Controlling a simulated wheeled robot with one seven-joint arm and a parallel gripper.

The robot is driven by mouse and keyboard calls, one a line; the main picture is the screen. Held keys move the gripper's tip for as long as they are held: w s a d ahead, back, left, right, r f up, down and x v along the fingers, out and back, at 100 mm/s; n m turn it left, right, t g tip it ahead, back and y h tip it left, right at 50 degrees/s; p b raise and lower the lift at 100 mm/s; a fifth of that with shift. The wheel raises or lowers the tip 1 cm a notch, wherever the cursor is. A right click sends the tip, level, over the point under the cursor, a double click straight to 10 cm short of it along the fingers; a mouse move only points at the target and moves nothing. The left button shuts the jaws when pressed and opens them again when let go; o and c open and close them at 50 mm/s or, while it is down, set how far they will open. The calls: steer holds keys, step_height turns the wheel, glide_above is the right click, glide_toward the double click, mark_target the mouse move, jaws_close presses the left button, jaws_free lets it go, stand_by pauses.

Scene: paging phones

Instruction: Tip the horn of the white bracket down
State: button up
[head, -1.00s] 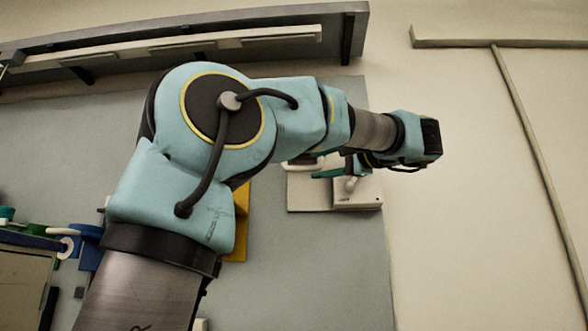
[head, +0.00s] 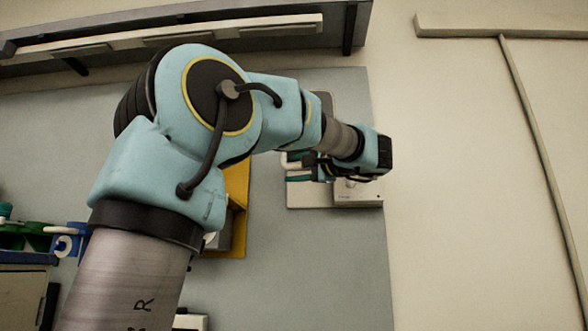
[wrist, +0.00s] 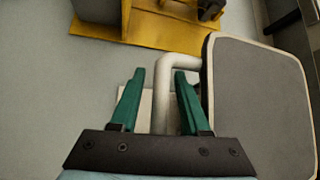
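The horn (wrist: 260,105) is a rounded grey panel with a cream rim, filling the right of the wrist view. A white bent tube (wrist: 162,95) runs up and turns right to meet the horn's edge. In the head view the horn's grey face (head: 325,104) shows partly behind my arm, above a white wall base (head: 306,198). My gripper (wrist: 160,85) is open, its green fingers on either side of the white tube, with a gap visible on each side. In the head view my wrist hides most of the bracket.
A yellow wall bracket (wrist: 150,38) is at the top of the wrist view and left of the white base in the head view (head: 237,205). A shelf rail (head: 200,38) runs above my arm. Blue and green items (head: 68,240) are at the left. The right wall is largely clear.

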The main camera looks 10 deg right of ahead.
jaws_close()
stand_by(1.2)
